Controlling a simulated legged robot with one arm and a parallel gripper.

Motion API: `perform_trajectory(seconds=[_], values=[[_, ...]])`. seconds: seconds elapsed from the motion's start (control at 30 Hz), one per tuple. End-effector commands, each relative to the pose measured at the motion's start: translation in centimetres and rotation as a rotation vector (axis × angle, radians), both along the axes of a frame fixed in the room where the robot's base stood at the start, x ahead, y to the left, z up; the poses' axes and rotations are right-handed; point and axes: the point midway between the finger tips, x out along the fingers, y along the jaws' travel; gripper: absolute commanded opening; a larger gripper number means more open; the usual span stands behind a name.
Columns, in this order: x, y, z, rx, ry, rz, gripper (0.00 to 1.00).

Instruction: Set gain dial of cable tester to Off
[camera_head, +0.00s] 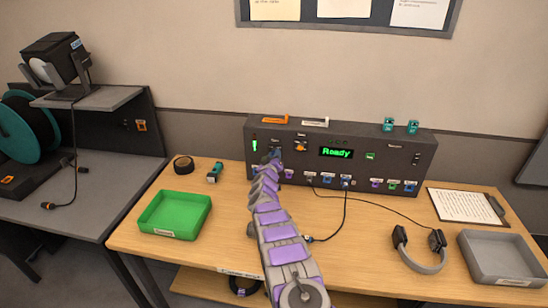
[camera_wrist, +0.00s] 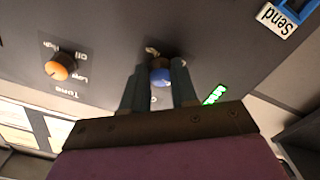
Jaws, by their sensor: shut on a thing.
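The cable tester (camera_head: 380,143) is a dark box at the back of the wooden table, with a green "Ready" display (camera_head: 337,152). My gripper (camera_head: 275,155) is at the left part of its front face.
A green light (camera_head: 254,145) is left of my gripper. Sockets and cables (camera_head: 346,183) run along the tester's lower front. A green tray (camera_head: 175,229), a tape roll (camera_head: 183,165), headphones (camera_head: 420,256), a clipboard (camera_head: 465,206) and a grey tray (camera_head: 500,281) lie around the table.

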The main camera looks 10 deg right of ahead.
Motion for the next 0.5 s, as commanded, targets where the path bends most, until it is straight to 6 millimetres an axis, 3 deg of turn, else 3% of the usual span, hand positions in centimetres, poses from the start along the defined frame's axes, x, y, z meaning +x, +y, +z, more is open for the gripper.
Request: perform_trajectory(seconds=[0.5], values=[[0.10, 0.52, 0.52, -0.466, 0.144, 0.007, 0.00]])
